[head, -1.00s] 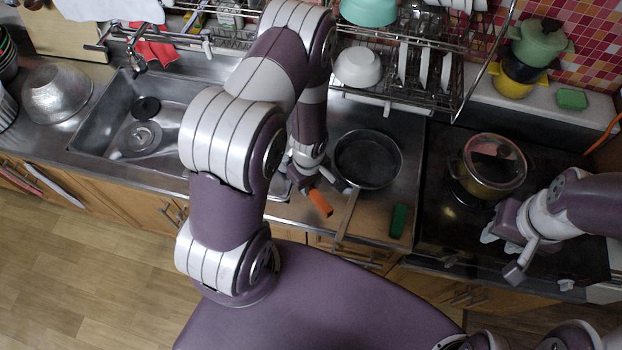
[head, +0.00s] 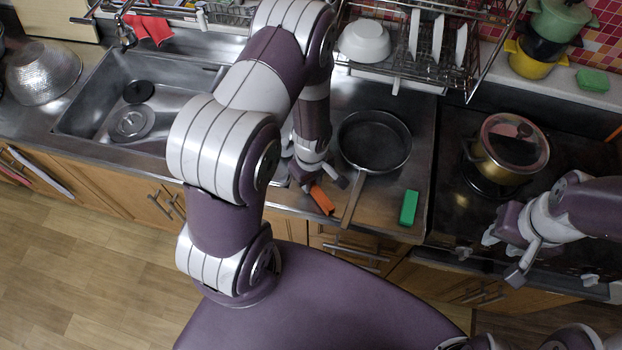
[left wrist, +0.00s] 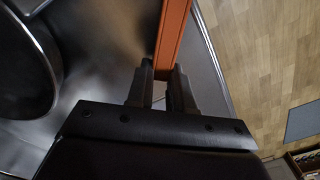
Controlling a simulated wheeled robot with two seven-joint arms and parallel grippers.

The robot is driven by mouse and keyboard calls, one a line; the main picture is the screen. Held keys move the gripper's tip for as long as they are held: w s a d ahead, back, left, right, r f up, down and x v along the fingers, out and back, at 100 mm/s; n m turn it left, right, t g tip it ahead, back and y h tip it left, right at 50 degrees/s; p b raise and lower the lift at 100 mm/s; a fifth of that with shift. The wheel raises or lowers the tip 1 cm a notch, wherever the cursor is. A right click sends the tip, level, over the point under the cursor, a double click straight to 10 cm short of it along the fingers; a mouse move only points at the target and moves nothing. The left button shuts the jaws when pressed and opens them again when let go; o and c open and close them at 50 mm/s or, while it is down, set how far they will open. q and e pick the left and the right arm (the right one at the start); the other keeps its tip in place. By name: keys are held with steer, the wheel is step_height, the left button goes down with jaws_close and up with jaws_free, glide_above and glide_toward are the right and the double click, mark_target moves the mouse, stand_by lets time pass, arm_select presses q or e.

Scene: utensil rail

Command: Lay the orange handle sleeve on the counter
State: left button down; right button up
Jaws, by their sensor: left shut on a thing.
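The orange handle sleeve (head: 322,200) is held in my left gripper (head: 322,184), near the counter's front edge, just left of the frying pan's handle. In the left wrist view the orange sleeve (left wrist: 173,35) stands between the two dark fingertips of my left gripper (left wrist: 153,85) and runs up out of the picture. The metal counter (head: 384,200) is beneath it; I cannot tell whether the sleeve touches it. My right gripper (head: 503,257) hangs over the front of the stove, away from the sleeve; its fingers are too unclear to read.
A frying pan (head: 375,140) lies right of my left gripper, its handle (head: 353,202) pointing to the front edge. A green block (head: 409,207) lies further right. A lidded pot (head: 509,149) stands on the stove. The sink (head: 165,105) is to the left.

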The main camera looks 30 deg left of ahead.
arm_select(q)
steer(key=shift+f, duration=0.1)
stand_by(0.3)
steer(key=shift+f+b, duration=0.35)
steer(key=shift+b, duration=0.1)
steer(key=shift+f, duration=0.2)
steer(key=c, duration=0.8)
jaws_free()
steer(key=shift+c, duration=0.2)
steer(key=o, duration=0.6)
steer(key=shift+c, duration=0.2)
steer(key=shift+r, duration=0.1)
step_height(320, 180, up, 7)
steer(key=p, duration=0.5)
steer(key=shift+r+p, duration=0.1)
steer(key=shift+p, duration=0.2)
